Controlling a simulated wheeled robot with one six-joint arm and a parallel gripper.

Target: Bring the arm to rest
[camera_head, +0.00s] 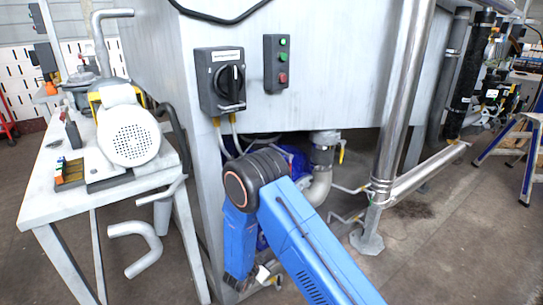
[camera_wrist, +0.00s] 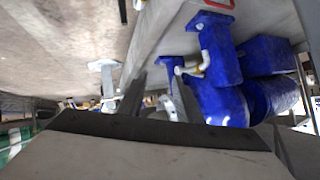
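My blue arm (camera_head: 308,245) rises from the bottom edge of the head view to a dark elbow joint (camera_head: 257,178). From there the forearm (camera_head: 240,240) hangs down in front of the steel tank's underside. My gripper's fingers are hard to make out in the head view. In the wrist view my gripper (camera_wrist: 160,98) shows two dark fingers standing apart, with nothing between them. It appears open and empty. Blue machine parts (camera_wrist: 217,75) lie beyond it to the right.
A steel tank (camera_head: 330,115) carries a black rotary switch (camera_head: 221,82) and a button box (camera_head: 277,62). A steel pipe (camera_head: 400,110) stands right of the arm. A table (camera_head: 55,200) with a white motor (camera_head: 128,135) stands left. Floor (camera_head: 445,230) at right is open.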

